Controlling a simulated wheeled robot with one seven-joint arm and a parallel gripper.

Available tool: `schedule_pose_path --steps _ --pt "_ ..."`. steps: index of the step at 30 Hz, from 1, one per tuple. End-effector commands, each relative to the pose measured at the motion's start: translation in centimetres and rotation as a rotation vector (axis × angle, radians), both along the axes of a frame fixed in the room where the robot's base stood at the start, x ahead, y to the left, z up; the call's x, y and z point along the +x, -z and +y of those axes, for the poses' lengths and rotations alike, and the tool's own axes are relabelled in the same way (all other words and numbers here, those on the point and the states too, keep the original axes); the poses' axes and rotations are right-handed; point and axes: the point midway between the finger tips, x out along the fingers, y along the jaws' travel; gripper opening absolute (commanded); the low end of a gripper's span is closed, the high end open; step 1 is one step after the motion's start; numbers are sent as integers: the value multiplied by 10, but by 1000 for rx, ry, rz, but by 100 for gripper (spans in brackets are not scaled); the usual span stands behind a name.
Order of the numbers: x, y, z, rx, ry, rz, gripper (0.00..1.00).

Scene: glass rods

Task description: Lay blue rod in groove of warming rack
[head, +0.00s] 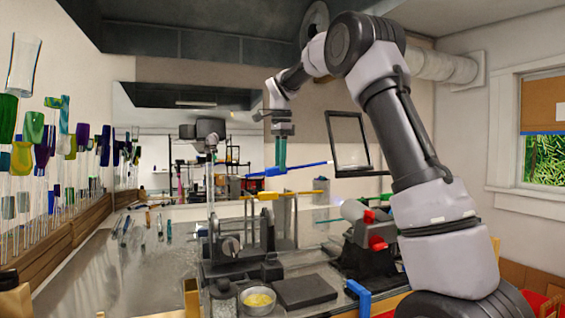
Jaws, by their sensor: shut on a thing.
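My gripper (281,158) hangs pointing down near the middle of the head view, shut on the blue rod (310,165). The rod is held in the air roughly level, its right end slightly higher in the picture. Below it, a rack with thin metal uprights (294,222) stands on the bench and appears to be the warming rack. A yellow rod (268,196) lies across its top. The blue rod appears above and apart from the yellow one. The grooves are too small to make out.
A torch-like burner with red knobs (378,243) stands right of the rack. In front are a dark block (304,291) and a metal bowl of yellow bits (258,301). Glass pieces stand in a wooden holder (92,216) at left. Several small rods lie on the bench.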

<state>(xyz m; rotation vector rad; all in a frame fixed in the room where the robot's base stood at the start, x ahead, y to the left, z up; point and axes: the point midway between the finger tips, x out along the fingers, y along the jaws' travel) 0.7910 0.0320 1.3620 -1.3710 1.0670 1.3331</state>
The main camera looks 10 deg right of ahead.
Motion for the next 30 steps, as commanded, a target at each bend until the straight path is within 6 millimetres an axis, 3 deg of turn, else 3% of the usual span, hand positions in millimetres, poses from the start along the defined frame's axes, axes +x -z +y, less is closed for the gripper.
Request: schedule_pose_path --steps 6,12,17,30 --pt "74 17 12 74 -24 -153 0" --pt "128 21 20 156 -20 -282 0" --pt "144 22 22 184 -16 -321 0" --pt "143 52 21 183 -16 -321 0"
